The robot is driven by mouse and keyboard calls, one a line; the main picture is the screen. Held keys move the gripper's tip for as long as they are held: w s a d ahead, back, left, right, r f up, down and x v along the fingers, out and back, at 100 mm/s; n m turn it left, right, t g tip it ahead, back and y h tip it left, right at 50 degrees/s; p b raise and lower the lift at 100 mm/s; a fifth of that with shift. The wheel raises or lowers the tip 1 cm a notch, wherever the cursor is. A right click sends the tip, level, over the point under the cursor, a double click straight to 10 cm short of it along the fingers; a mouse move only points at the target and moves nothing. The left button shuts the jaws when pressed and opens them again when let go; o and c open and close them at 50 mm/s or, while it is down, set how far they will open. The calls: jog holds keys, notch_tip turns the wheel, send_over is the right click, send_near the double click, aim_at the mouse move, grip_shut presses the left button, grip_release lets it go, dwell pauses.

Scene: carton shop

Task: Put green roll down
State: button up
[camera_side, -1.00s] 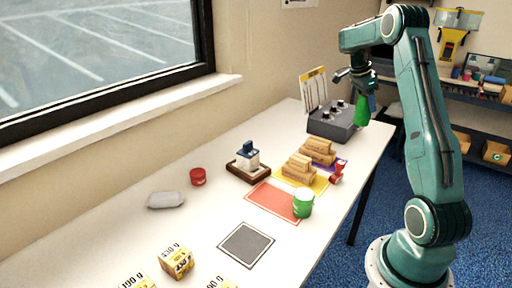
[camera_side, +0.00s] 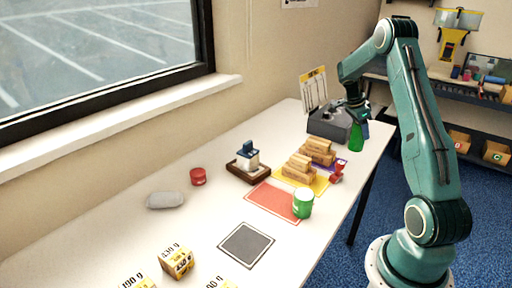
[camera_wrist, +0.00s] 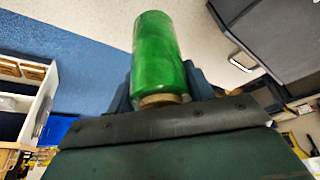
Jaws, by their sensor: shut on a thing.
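A green roll (camera_side: 356,137) is upright at the far right end of the white table, beside a grey box. My gripper (camera_side: 357,112) is above it, shut on it from the top. In the wrist view the green roll (camera_wrist: 157,45) stands out between the two blue fingers of my gripper (camera_wrist: 165,88), with a brown core end showing near the wrist. The roll's lower end is at or just above the table; I cannot tell whether it touches.
The grey box (camera_side: 330,124) with knobs stands close left of the roll. The white table's right edge (camera_side: 364,178) is close by.

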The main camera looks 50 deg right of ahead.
aim_at(359, 136)
jog(key=shift+f, duration=1.5)
jog(key=o, duration=1.1)
jog(key=shift+f, duration=0.15)
jog(key=shift+o, duration=0.2)
jog(key=v, duration=1.2)
jog(key=shift+r, duration=0.2)
